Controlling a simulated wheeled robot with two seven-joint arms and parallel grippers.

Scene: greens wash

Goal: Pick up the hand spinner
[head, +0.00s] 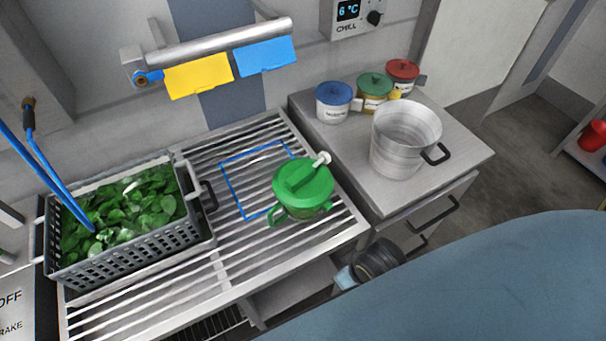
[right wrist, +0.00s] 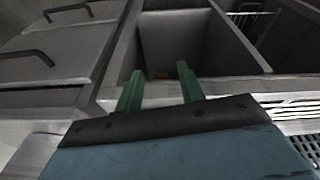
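The hand spinner (head: 303,190) is a round green pot with a green lid, a white knob on top and green handles at its side. It stands upright on the slatted metal drainboard (head: 222,265) in the head view, over the right part of a blue outline. In the right wrist view my right gripper (right wrist: 160,74) has two green fingers spread apart with nothing held between them. It points at a grey open-topped compartment (right wrist: 190,35), and the spinner does not show there. The right fingers do not show in the head view. My left gripper is not in view.
A grey basket (head: 130,248) of leaves stands left of the spinner. On the cabinet at right are a metal pot (head: 398,145) and lidded tubs (head: 334,103). A rail (head: 215,42) with yellow and blue cards runs behind. The outlined area left of the spinner is bare.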

